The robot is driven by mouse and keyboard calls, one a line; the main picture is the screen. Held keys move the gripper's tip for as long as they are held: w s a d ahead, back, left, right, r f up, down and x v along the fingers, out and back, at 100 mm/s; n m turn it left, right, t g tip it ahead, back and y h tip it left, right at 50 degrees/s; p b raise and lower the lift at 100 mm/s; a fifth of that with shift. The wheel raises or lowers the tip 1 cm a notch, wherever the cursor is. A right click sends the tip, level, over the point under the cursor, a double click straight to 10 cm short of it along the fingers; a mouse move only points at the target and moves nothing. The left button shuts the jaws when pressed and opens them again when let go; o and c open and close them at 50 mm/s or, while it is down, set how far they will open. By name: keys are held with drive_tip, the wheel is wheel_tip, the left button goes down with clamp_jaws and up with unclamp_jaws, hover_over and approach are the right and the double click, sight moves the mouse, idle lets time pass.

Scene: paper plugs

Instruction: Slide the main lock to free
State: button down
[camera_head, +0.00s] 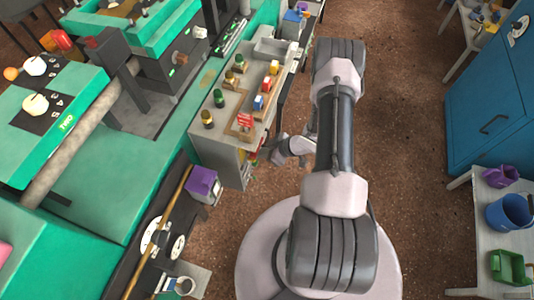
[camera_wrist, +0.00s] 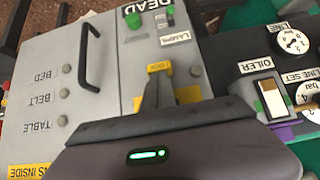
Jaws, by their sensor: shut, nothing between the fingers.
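Whether the fingertips touch the cabinet I cannot tell. A large DEAD label (camera_wrist: 147,8) sits above, over a green knob (camera_wrist: 134,21). In the head view my wrist reaches left to the cabinet (camera_head: 220,165); the fingertips are too small to make out.
A black bar handle (camera_wrist: 88,55) stands out from the panel at left, beside knobs labelled BED, BELT and TABLE. An OILER switch (camera_wrist: 270,98) and gauges (camera_wrist: 292,41) are at right. Small plugs and blocks stand on the cabinet top (camera_head: 222,112). Brown floor lies open at right.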

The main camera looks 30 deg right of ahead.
drive_tip(key=shift+w+a, duration=0.1)
drive_tip(key=f+b, duration=0.2)
drive_tip(key=f, duration=0.1)
drive_tip(key=shift+s+f, duration=0.1)
drive_tip(key=shift+s, duration=0.1)
idle(0.3)
